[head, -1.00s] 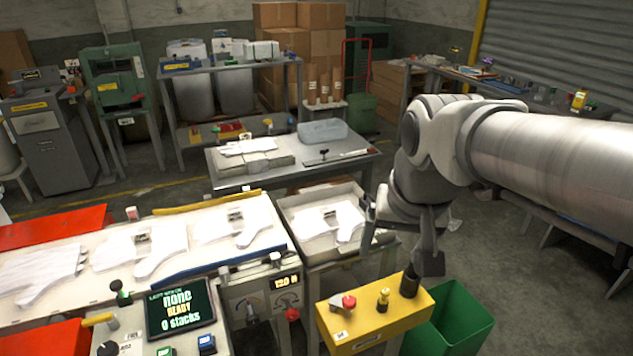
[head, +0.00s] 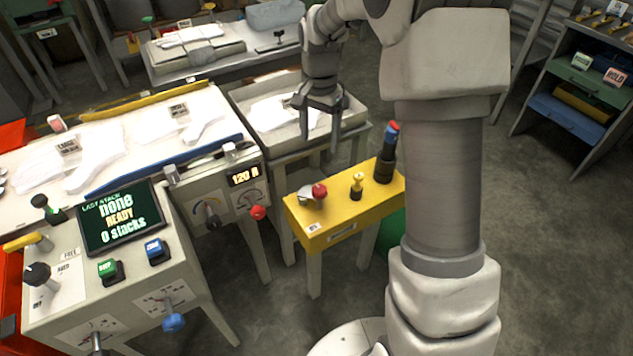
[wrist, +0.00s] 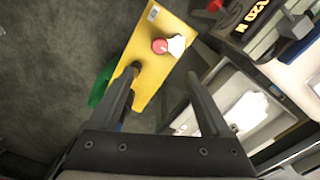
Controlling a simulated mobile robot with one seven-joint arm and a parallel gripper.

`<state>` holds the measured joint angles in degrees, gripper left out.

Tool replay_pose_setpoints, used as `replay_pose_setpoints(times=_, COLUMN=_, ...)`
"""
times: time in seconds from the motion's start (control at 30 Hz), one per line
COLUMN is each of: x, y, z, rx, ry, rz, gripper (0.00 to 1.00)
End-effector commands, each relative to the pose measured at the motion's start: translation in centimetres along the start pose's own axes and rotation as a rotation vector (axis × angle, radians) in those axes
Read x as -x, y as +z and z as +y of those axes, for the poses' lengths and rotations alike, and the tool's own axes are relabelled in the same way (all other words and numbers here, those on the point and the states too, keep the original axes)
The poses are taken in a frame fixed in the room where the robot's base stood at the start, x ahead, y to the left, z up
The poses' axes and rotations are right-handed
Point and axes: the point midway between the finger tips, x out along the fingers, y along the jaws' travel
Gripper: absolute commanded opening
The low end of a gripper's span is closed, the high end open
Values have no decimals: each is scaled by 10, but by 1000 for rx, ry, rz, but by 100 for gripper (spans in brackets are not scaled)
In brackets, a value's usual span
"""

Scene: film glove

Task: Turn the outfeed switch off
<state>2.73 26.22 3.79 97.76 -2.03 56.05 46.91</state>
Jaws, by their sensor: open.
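No label reading "outfeed" is legible, so I cannot tell which control is the outfeed switch. A yellow control box (head: 330,222) stands right of the machine. It carries a red knob (head: 319,190) on a pale base, a small yellow knob (head: 357,184) and a black post (head: 384,165) with a blue and red top. My gripper (head: 318,128) is open and empty, pointing down near the tray's right side, beyond the box. In the wrist view, the yellow box (wrist: 140,52) and its red knob (wrist: 159,46) lie beyond my open fingers (wrist: 162,78). The left finger partly covers the box.
The machine's screen (head: 121,217) reads "READY" and "0 stacks". Green (head: 110,270) and blue (head: 157,250) buttons sit below it. A panel with dials and a red knob (head: 258,212) is left of the box. A tray (head: 245,98) holds white gloves. A green bin (head: 391,232) is partly hidden by my arm.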

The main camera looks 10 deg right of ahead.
Motion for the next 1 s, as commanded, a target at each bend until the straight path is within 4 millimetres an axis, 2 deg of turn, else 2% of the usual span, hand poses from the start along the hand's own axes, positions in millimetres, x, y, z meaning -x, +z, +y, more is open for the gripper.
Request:
replay_pose_setpoints(times=0.17, x=-29, y=1, z=1, rx=-1, ry=3, rz=-3, gripper=82)
replay_pose_setpoints(times=0.5, x=-105, y=1, z=1, rx=1, ry=3, rz=-3, gripper=82)
replay_pose_setpoints(times=0.7, x=-143, y=1, z=1, rx=1, ry=2, rz=-2, gripper=82)
replay_pose_setpoints(times=0.83, x=-159, y=1, z=1, rx=2, ry=2, rz=-1, gripper=82)
replay_pose_setpoints(times=1.0, x=-169, y=1, z=0, rx=2, ry=0, rz=-1, gripper=82)
